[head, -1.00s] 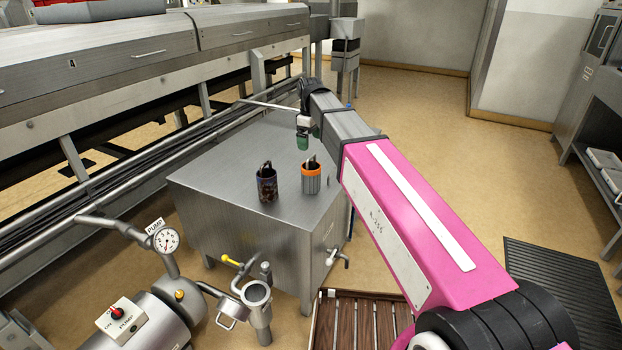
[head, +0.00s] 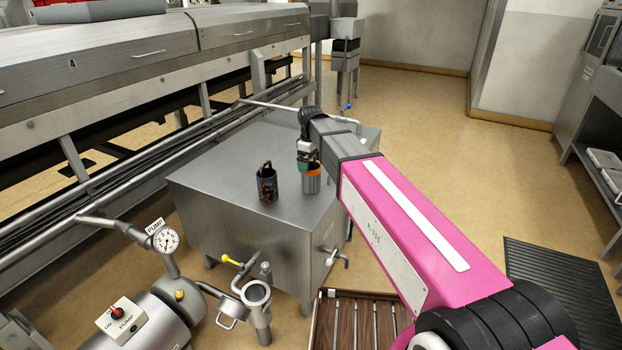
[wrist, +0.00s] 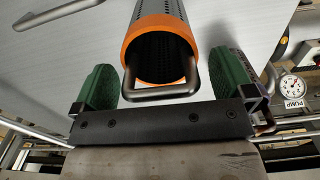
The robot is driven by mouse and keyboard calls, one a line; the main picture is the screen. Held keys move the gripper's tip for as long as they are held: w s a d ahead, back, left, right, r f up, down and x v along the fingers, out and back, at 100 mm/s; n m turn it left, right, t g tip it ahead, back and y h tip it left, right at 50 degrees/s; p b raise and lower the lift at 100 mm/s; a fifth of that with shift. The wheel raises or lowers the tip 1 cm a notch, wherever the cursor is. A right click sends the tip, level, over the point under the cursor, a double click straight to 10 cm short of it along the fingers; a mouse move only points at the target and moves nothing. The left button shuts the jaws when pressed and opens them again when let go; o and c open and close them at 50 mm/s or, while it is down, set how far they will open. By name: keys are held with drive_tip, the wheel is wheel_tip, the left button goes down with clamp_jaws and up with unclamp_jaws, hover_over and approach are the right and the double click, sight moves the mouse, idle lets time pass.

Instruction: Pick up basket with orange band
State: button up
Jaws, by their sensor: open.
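The basket with the orange band (head: 312,184) stands on the steel cabinet top. In the wrist view its orange rim (wrist: 158,22), dark open mouth and grey wire handle (wrist: 160,93) lie between my fingers. My gripper (head: 305,163) is over this basket in the head view and hides part of its top. In the wrist view my gripper (wrist: 165,88) is open, with one green pad on each side of the handle and visible gaps to both. A second, dark patterned basket (head: 267,188) stands just to the left.
The steel cabinet top (head: 235,165) is otherwise mostly clear. The long dryer hood (head: 130,50) and its pipes run along the left. A pump with a gauge (head: 166,240) and a valve stand in front. A dark mat (head: 560,275) lies on the floor at right.

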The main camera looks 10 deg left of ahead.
drive_tip(key=c, duration=0.9)
drive_tip(key=shift+o, duration=0.2)
drive_tip(key=shift+r, duration=0.2)
